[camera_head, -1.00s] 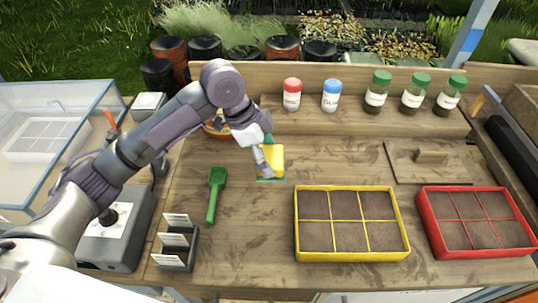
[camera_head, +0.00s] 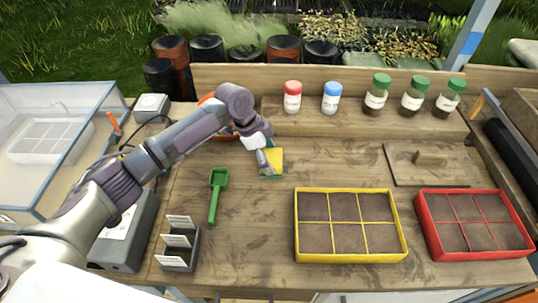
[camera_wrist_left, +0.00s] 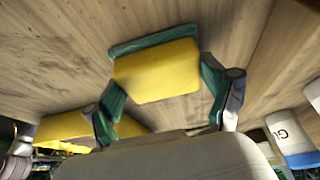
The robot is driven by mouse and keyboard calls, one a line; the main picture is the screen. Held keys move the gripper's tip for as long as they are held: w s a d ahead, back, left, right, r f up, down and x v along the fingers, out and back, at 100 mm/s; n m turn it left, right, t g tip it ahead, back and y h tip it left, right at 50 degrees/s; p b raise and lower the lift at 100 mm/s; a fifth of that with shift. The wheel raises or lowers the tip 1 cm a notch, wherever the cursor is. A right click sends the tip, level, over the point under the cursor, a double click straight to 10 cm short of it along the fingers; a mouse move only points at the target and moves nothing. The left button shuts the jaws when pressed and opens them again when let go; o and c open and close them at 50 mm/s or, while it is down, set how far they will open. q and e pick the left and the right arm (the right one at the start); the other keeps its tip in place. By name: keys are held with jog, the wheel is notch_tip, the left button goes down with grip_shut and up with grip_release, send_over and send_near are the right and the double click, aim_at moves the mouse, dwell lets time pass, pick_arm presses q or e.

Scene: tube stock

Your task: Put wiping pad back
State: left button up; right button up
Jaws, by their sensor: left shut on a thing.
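The wiping pad (camera_head: 272,159) is a yellow block with a green layer, over the middle-left of the wooden bench. My left gripper (camera_head: 264,157) is shut on it, coming from above and behind. In the left wrist view the pad (camera_wrist_left: 157,72) sits between the two teal-tipped fingers, with its green layer along the far edge. I cannot tell whether the pad touches the bench or is just above it. My right gripper is not in view.
A green scoop (camera_head: 216,195) and a card holder (camera_head: 179,248) lie to the left. A yellow-framed tray (camera_head: 350,257) and a red-framed tray (camera_head: 478,255) stand right. Jars (camera_head: 375,97) line the back shelf. An orange-rimmed round thing (camera_head: 207,99) is partly behind my arm. Bare bench surrounds the pad.

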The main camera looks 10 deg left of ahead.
pick_arm(q)
jog(key=shift+f, duration=0.1)
jog(key=o, duration=1)
jog(key=shift+c, duration=0.2)
jog(key=w+b+v, duration=0.1)
jog(key=v, duration=1.1)
jog(key=shift+s, duration=0.45)
